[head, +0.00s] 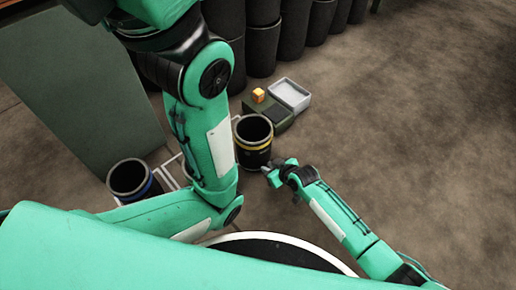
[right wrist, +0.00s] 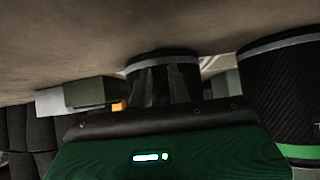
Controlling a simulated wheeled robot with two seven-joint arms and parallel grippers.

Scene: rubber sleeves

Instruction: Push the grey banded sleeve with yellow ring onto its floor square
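The grey banded sleeve with the yellow ring (head: 253,142) stands upright on the floor, dark and open at the top, right of my raised arm in the head view. A dark sleeve (right wrist: 162,58) stands straight ahead in the right wrist view; its ring is hidden there. My right gripper (head: 269,170) is low beside the yellow-ringed sleeve's near right side; I cannot tell whether it touches, or whether its fingers are open. White floor outlines (head: 172,170) show left of the sleeve, partly covered by my arm. My left gripper is out of view.
A blue-ringed sleeve (head: 134,180) stands at the left. A green-ringed sleeve (right wrist: 285,95) is close at the right of the wrist view. Behind are a dark green block (head: 268,114), an orange cube (head: 258,95) and a grey tray (head: 290,95). Floor at the right is clear.

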